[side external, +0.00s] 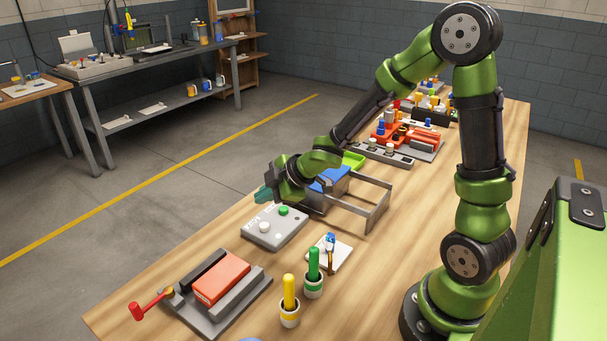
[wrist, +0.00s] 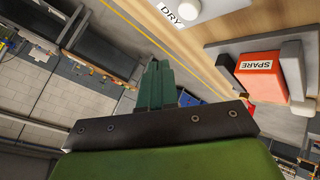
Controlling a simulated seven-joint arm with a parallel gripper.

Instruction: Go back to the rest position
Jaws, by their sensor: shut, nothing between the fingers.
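My gripper (side external: 264,194) is at the end of my bent green arm, above the far-left edge of the wooden table (side external: 447,218). It points to the left, just behind the grey button box. In the wrist view its green fingers (wrist: 156,86) are together with nothing between them. The grey button box (side external: 262,238) has a green and a white button and sits just in front of the gripper, apart from it as far as I can tell. Part of a box marked DRY (wrist: 195,22) shows at the top of the wrist view.
A red block (side external: 221,278) lies in a grey fixture with a red-handled lever; it reads SPARE in the wrist view (wrist: 260,75). Yellow (side external: 289,292) and green (side external: 314,264) markers stand in cups. A grey frame (side external: 376,212) and blue piece (side external: 329,180) are beside my forearm.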

